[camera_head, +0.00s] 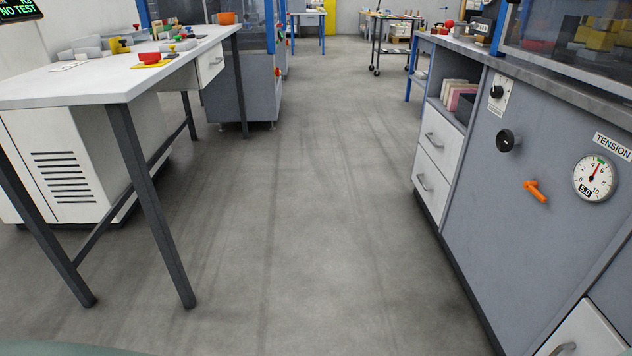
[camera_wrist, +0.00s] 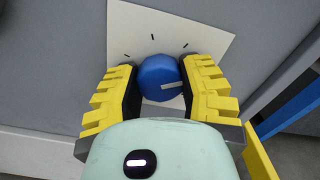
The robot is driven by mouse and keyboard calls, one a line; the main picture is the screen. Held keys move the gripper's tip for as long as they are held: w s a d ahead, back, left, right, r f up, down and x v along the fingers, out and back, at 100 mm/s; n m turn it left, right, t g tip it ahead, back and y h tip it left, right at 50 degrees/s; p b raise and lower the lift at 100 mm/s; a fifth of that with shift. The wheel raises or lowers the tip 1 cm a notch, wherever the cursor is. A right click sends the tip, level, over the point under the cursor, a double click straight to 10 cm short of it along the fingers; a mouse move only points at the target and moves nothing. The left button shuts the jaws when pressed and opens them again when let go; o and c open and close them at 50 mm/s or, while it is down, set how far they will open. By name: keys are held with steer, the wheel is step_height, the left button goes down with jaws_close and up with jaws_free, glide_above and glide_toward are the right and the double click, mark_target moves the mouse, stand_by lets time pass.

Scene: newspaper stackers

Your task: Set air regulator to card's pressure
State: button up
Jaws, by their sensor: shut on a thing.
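In the wrist view, a round blue knob (camera_wrist: 158,74) with a white pointer line sits on a white plate (camera_wrist: 205,38) with black tick marks. The pointer line lies toward the right. My gripper (camera_wrist: 158,82) is shut on the knob, one yellow-and-black finger on each side. The head view shows neither my gripper nor this blue knob. I cannot make out a pressure card in either view.
In the head view, a grey cabinet on the right bears a "TENSION" gauge (camera_head: 595,178) showing 5.0, an orange lever (camera_head: 536,191) and a black knob (camera_head: 506,140). A white-topped table (camera_head: 60,87) stands on the left. The grey floor (camera_head: 300,200) between is clear.

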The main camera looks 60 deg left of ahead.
steer(key=o, duration=1.2)
steer(key=shift+w, duration=0.1)
steer(key=shift+o, duration=0.2)
steer(key=shift+a, duration=0.1)
steer(key=v, duration=1.2)
steer(key=shift+r, duration=0.15)
